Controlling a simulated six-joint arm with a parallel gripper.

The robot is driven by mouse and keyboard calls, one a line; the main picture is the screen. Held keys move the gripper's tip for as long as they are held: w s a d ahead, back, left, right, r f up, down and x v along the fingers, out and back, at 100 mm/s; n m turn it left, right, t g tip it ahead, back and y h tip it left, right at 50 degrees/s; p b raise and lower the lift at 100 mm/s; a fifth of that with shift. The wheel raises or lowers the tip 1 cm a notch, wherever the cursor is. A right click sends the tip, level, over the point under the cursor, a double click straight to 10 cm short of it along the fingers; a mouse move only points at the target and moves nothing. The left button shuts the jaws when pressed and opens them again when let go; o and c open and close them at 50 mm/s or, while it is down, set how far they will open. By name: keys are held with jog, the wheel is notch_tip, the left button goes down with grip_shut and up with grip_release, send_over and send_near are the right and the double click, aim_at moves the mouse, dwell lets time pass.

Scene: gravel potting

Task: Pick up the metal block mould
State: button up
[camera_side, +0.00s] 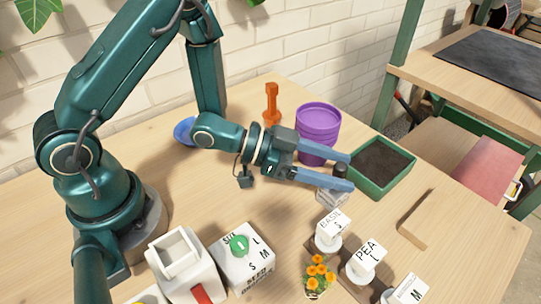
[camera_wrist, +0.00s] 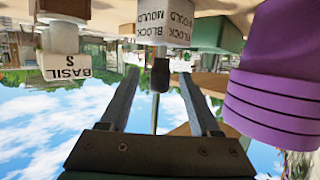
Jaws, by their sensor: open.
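The metal block mould (camera_side: 327,197) stands on the table, partly hidden behind my lower finger in the side view. It has a grey box body and a dark knob on top. In the wrist view, which is upside down, the mould (camera_wrist: 150,22) shows lettered faces and its dark knob hangs between my fingertips. My gripper (camera_side: 349,172) is open, with its two long blue fingers held level, one on either side of the knob. In the wrist view my gripper (camera_wrist: 158,78) has a gap on both sides of the knob; I cannot tell whether either finger touches it.
Purple pots (camera_side: 318,128) and a green soil tray (camera_side: 378,187) stand close behind and right of the mould. An orange tool (camera_side: 271,104) stands at the back. A wooden block (camera_side: 415,222) lies right.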

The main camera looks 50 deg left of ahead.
jog(key=shift+x, duration=1.95)
grip_shut()
